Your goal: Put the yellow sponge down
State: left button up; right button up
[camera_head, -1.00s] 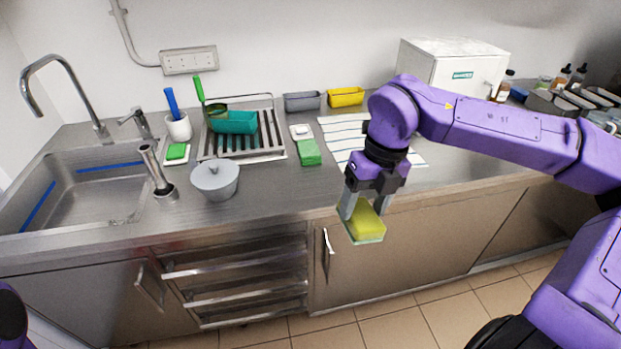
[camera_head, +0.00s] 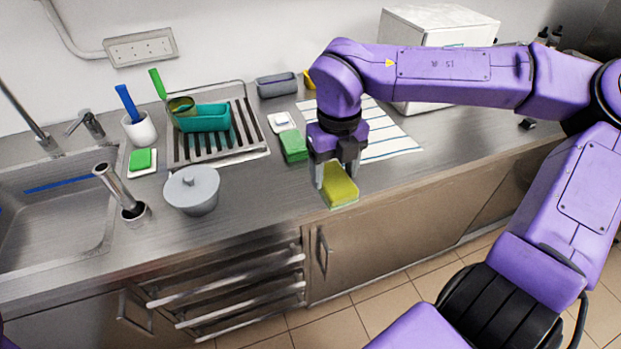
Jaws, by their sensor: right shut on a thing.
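The yellow sponge (camera_head: 341,190) has a green underside and is held in my right gripper (camera_head: 336,182), whose two grey fingers point down and are shut on it. The sponge is near the front edge of the steel counter (camera_head: 265,205); I cannot tell whether it touches the surface. A green sponge (camera_head: 293,146) lies on the counter just behind and left of it. My left gripper is not in view.
A grey lidded pot (camera_head: 192,192) stands at the left near the sink (camera_head: 50,215). A drying rack (camera_head: 185,158) holds a teal container (camera_head: 205,118). A striped cloth (camera_head: 385,132) lies behind my right gripper. Bare counter lies between pot and sponge.

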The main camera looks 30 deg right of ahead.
aim_at(327, 167)
jog(key=w, duration=0.1)
jog(key=w+f, duration=0.1)
jog(key=w+b, duration=0.1)
jog(key=shift+d+f, duration=0.3)
jog(key=shift+d, duration=0.05)
jog(key=w+d+f+p, duration=0.1)
jog(key=w+f, duration=0.1)
jog(key=w, duration=0.1)
jog(key=w+d+f+p, duration=0.1)
jog(key=w+f+p, duration=0.1)
jog(key=w+f, duration=0.1)
jog(key=w+d+f+p, duration=0.1)
jog(key=w+f, duration=0.2)
jog(key=w, duration=0.1)
jog(key=shift+w+f+p, duration=0.1)
jog(key=shift+w+p, duration=0.2)
jog(key=shift+p, duration=0.1)
notch_tip(327, 167, down, 2)
jog(key=shift+w+f+p, duration=0.1)
jog(key=shift+f+p, duration=0.1)
jog(key=shift+p, duration=0.25)
jog(key=shift+f, duration=0.25)
jog(key=shift+c, duration=0.3)
jog(key=o, duration=1)
jog(key=shift+f, duration=0.1)
